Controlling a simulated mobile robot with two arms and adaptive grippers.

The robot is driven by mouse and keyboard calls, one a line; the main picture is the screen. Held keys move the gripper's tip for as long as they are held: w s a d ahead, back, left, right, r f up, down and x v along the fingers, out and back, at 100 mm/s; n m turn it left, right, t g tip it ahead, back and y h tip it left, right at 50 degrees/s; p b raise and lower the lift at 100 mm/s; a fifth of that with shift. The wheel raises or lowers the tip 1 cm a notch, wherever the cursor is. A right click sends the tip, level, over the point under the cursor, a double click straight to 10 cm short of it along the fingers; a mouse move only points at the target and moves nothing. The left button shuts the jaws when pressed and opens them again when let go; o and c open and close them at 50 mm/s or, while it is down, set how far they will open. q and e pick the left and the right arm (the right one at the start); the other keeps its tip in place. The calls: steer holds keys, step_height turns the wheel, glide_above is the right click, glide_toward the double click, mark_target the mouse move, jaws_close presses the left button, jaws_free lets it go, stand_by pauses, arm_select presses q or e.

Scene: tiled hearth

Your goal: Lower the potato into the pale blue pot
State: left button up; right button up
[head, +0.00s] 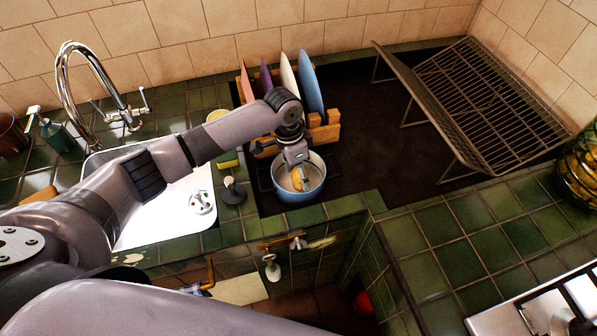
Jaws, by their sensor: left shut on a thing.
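The pale blue pot (296,196) stands on the dark burner area in the middle of the head view, open at the top. My left gripper (299,176) reaches in from the left and points down over the pot. It is shut on the potato (310,178), a small tan-yellow shape that shows within the outline of the pot's opening. The fingers hide part of the potato, and I cannot tell whether it touches the pot's floor. My right gripper is not in view.
A wooden rack with upright colored plates (311,85) stands just behind the pot. A metal wire rack (480,105) is at the right. The white sink (160,215) and faucet (95,75) are left.

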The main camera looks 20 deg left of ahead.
mark_target(292, 172)
arm_select(q)
steer(key=shift+s+a+f, duration=0.1)
steer(key=shift+s+f, duration=0.3)
steer(key=shift+f, duration=0.3)
steer(key=o, duration=1)
steer(key=shift+w+f, duration=0.1)
steer(key=shift+w, duration=0.15)
steer(key=shift+o, duration=1.2)
steer(key=shift+w, duration=0.1)
steer(key=shift+r, duration=0.3)
step_height(292, 172, up, 12)
steer(key=a, duration=0.2)
steer(key=shift+w+f, duration=0.2)
steer(key=shift+w, duration=0.05)
